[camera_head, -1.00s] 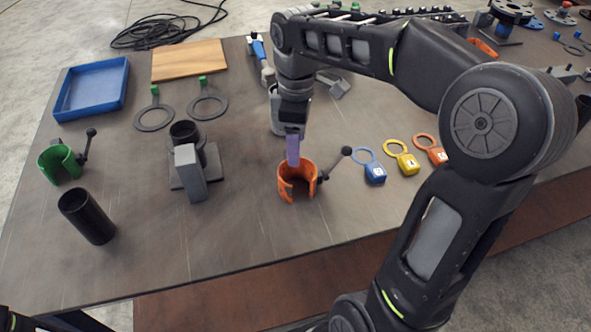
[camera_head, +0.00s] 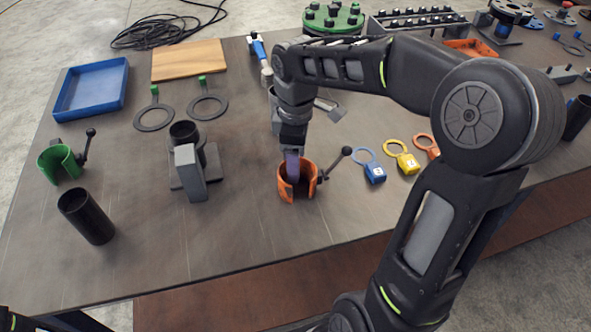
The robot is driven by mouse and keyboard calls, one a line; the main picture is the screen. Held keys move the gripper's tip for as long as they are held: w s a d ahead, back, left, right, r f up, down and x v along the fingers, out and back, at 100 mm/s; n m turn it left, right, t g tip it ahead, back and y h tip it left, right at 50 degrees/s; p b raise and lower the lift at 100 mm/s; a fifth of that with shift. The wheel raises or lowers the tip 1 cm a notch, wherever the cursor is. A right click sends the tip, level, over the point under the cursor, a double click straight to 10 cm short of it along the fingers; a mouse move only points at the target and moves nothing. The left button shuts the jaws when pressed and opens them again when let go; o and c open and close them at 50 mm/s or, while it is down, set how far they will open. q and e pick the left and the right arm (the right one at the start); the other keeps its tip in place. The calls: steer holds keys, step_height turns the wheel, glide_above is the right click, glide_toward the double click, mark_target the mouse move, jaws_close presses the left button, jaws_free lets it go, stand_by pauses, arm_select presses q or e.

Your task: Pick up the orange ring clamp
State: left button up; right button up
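The orange ring clamp (camera_head: 307,188) stands on the table near the middle, an open C-shaped ring with a black ball-ended lever (camera_head: 336,163) on its right. My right gripper (camera_head: 292,180) points down from above, its purple finger reaching into or against the back-left part of the clamp's ring. Only one finger shows clearly, edge-on, so I cannot tell whether the fingers are apart or touch the clamp. My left gripper is not in view; only a dark bit of my arm shows at the bottom-left corner.
A grey stand with a pipe (camera_head: 190,172) is left of the clamp. A green ring clamp (camera_head: 60,164) and a black tube (camera_head: 87,217) are farther left. Blue, yellow and orange tags (camera_head: 402,160) lie to the right. The table in front of the clamp is clear.

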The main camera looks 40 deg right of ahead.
steer(key=shift+c, duration=0.5)
jaws_close()
stand_by(0.8)
